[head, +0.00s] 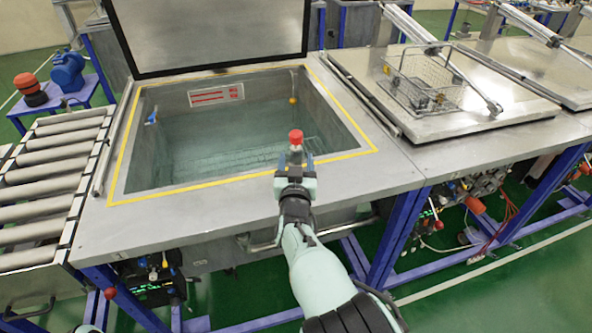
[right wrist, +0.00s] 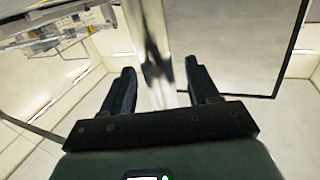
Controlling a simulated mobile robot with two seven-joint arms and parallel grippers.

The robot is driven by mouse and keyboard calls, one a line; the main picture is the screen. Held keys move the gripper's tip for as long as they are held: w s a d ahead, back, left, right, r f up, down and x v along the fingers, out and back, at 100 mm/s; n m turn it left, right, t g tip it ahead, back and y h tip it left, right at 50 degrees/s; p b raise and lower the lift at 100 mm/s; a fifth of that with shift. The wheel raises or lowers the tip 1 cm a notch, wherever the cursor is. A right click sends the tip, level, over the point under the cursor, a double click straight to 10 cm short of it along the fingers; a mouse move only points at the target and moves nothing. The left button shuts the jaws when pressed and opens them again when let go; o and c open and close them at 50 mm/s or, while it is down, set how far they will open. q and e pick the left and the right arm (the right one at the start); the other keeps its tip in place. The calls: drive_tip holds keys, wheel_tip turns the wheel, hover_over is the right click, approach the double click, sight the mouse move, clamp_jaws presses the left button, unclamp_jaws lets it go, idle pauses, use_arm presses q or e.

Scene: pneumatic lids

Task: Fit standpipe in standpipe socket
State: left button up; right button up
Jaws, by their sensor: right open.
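In the right wrist view, a shiny metal pipe (right wrist: 151,25) passes between the fingers. My right gripper (head: 296,160) is open around it, near the tank's front rim. In the right wrist view the fingers (right wrist: 160,75) stand on either side of the pipe, with gaps. I cannot make out the standpipe socket; the pipe's lower end is hidden. My left gripper is not in view.
The tank's lid (head: 210,35) stands raised at the back. A wire basket (head: 425,80) sits on the closed lid (head: 480,110) to the right. A roller conveyor (head: 45,175) is at the left.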

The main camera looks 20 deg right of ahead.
drive_tip(key=shift+w+d, duration=0.1)
drive_tip(key=shift+w, duration=0.25)
clamp_jaws()
drive_tip(key=shift+r, duration=0.1)
